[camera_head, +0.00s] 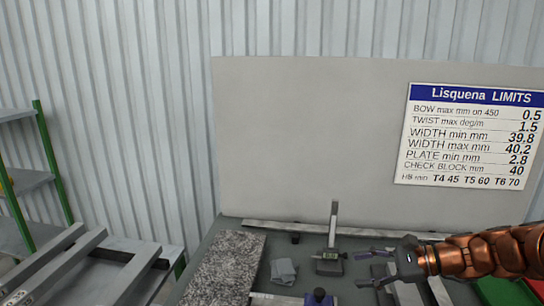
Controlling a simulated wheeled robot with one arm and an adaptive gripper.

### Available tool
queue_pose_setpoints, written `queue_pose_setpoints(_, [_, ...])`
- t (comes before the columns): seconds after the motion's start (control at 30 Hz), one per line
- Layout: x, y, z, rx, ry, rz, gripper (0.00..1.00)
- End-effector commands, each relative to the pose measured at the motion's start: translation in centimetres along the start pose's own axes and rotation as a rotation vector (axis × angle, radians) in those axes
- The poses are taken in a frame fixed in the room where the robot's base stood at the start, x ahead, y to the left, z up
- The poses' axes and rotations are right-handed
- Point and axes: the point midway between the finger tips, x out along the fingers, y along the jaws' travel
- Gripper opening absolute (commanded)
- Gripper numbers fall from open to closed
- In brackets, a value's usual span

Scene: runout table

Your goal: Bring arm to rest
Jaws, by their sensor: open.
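My gripper (372,268) is at the lower right, at the end of my copper-coloured arm that reaches in from the right edge. Its dark fingers point left and are spread apart, with nothing seen between them. It is over the right part of the grey table (212,252), just right of a small upright height gauge (332,240). I cannot tell how far above the table the fingers are.
A speckled plate (226,270) and a grey cloth (283,271) lie on the table. A board with a limits sign (470,137) stands behind. Metal bars (55,265) lie at the lower left by a green-posted shelf (42,150). Green and red bins (505,291) sit at the lower right.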

Motion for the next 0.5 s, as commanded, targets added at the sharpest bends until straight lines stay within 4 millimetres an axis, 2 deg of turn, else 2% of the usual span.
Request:
queue_pose_setpoints(0.03, [1.3, 1.4, 1.4, -0.052, 0.014, 0.064, 0.55])
queue_pose_setpoints(0.2, [4.1, 6.5, 4.8, -0.223, 0.066, 0.259, 0.55])
queue_pose_setpoints(0.3, [5.1, 9.6, 6.2, -0.322, 0.096, 0.371, 0.55])
queue_pose_setpoints(0.5, [5.5, 15.8, 8.0, -0.520, 0.157, 0.590, 0.55])
